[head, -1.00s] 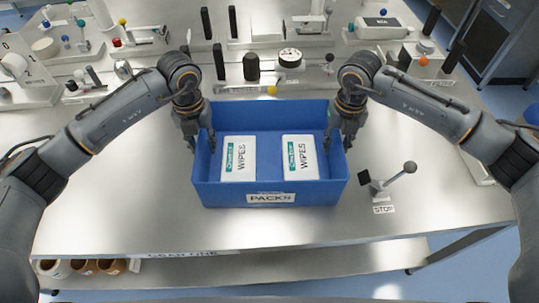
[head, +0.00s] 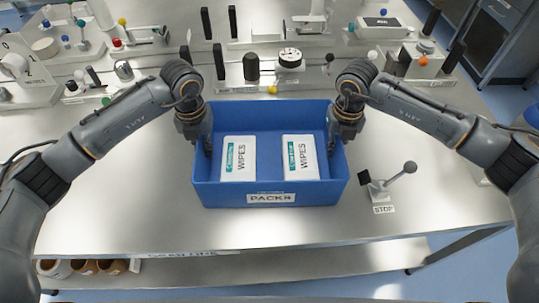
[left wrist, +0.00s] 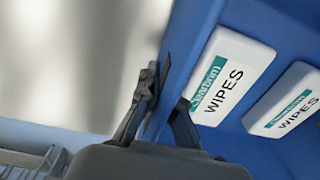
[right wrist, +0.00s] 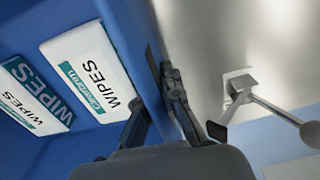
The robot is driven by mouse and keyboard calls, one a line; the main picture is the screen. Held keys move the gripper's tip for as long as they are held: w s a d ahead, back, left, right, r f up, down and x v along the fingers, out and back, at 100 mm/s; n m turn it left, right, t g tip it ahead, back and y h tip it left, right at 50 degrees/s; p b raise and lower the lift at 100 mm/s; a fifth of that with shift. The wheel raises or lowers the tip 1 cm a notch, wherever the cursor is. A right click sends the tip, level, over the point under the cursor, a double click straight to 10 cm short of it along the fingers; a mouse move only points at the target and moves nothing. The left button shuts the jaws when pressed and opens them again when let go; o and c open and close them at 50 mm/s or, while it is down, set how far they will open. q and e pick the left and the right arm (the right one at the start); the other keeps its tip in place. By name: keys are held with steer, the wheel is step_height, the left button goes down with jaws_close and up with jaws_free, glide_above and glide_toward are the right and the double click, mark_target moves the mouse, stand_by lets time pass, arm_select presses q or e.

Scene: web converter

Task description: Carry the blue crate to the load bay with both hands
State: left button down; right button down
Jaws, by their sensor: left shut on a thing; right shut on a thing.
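The blue crate (head: 230,195) labelled PACKS stands on the metal table in the head view. Two white packs of wipes lie in it, a left pack (head: 238,159) and a right pack (head: 300,158). My left gripper (head: 204,150) is shut on the crate's left wall, which also shows in the left wrist view (left wrist: 185,60) between the fingers (left wrist: 160,105). My right gripper (head: 336,143) is shut on the right wall, with one finger on each side of it in the right wrist view (right wrist: 170,115). The load bay cannot be made out.
Machine parts and rollers (head: 251,67) stand behind the crate. The tabletop (head: 120,210) at front left is clear. A lower shelf (head: 300,268) holds brown rolls.

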arm_select(q)
steer(key=shift+w+r, duration=0.15)
steer(key=shift+r, duration=0.1)
arm_select(e)
steer(key=shift+w+r, duration=0.15)
steer(key=shift+r, duration=0.05)
